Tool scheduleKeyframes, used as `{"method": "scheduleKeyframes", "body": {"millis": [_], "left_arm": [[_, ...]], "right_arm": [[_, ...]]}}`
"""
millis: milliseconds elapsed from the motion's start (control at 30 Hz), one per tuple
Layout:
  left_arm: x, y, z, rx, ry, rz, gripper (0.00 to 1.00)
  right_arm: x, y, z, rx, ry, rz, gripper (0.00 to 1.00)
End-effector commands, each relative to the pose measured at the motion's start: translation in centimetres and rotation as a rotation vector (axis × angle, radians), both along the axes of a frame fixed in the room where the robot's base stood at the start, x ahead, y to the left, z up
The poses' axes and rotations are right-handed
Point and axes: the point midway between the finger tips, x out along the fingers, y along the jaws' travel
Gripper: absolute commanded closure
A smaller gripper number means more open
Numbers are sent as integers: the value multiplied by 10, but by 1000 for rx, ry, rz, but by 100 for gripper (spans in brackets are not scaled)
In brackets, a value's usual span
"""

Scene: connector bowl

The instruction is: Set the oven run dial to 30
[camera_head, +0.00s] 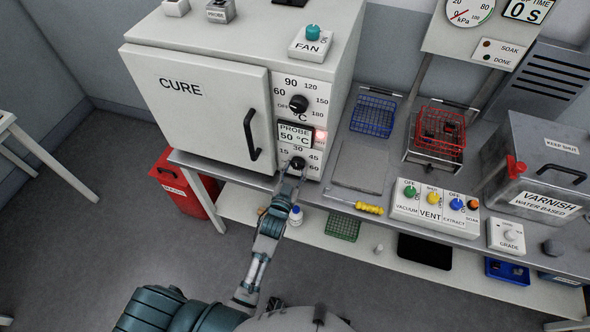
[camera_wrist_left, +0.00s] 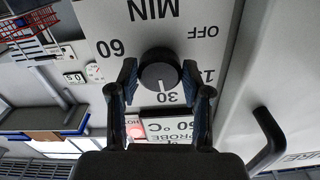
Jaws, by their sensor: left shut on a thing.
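The oven run dial (camera_head: 298,163) is a black round knob low on the white front panel of the CURE oven (camera_head: 200,85). The numbers 15, 30, 45 and 60 surround it. My left gripper (camera_head: 293,174) reaches up to it from below and is shut on it. In the left wrist view, the dial (camera_wrist_left: 160,69) sits between the two dark fingers. There the panel appears upside down, and the white pointer line points down, close to the 30. The fingers partly hide the 15 and cover the 45. My right gripper is not in view.
The temperature dial (camera_head: 299,104) and a display reading 50 °C (camera_head: 295,135) are above the run dial. The oven door handle (camera_head: 251,134) stands out beside the panel.

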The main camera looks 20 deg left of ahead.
Motion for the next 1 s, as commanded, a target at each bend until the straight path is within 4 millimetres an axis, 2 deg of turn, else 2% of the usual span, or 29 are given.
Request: {"method": "scheduleKeyframes", "body": {"millis": [33,67,133,433,567,1000], "left_arm": [[0,0,0,0,1,-1,86],[0,0,-1,0,1,-1,44],[0,0,0,0,1,-1,26],[0,0,0,1,0,-1,26],[-9,0,-1,1,1,-1,26],[-99,3,-3,1,5,0,26]], "right_arm": [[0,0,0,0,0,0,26],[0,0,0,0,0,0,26],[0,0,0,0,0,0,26],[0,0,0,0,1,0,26],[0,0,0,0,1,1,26],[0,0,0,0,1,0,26]]}}
